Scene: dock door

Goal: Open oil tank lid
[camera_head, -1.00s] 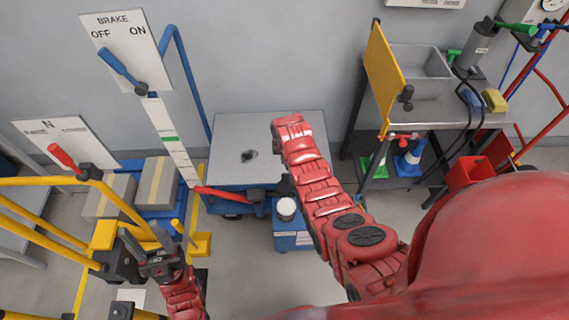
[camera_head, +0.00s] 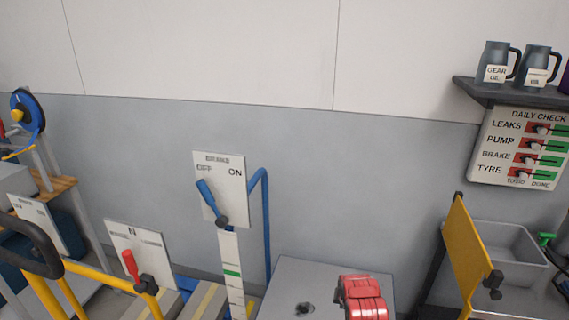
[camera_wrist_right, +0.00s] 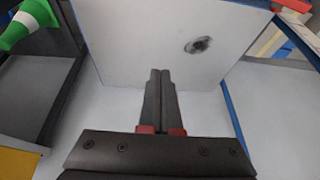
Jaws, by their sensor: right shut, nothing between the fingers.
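A pale grey panel with a blue edge (camera_wrist_right: 135,50) fills the upper middle of the right wrist view, with a dark round fitting (camera_wrist_right: 198,45) on it. A grey top (camera_head: 285,285) with a similar dark fitting (camera_head: 303,309) shows at the bottom of the head view. I cannot tell whether this is the oil tank lid. My right gripper (camera_wrist_right: 160,72) is shut and empty, its tips in front of the panel, below and left of the fitting. In the head view only a red part of my right arm shows. My left gripper is out of view.
A brake board (camera_head: 220,180) with a blue lever (camera_head: 210,200) stands left of the grey top. A yellow panel (camera_head: 468,255) and grey bin (camera_head: 510,255) are at right. A shelf with jugs (camera_head: 497,68) hangs above a checklist board (camera_head: 520,150). A green cone (camera_wrist_right: 25,22) is in the wrist view.

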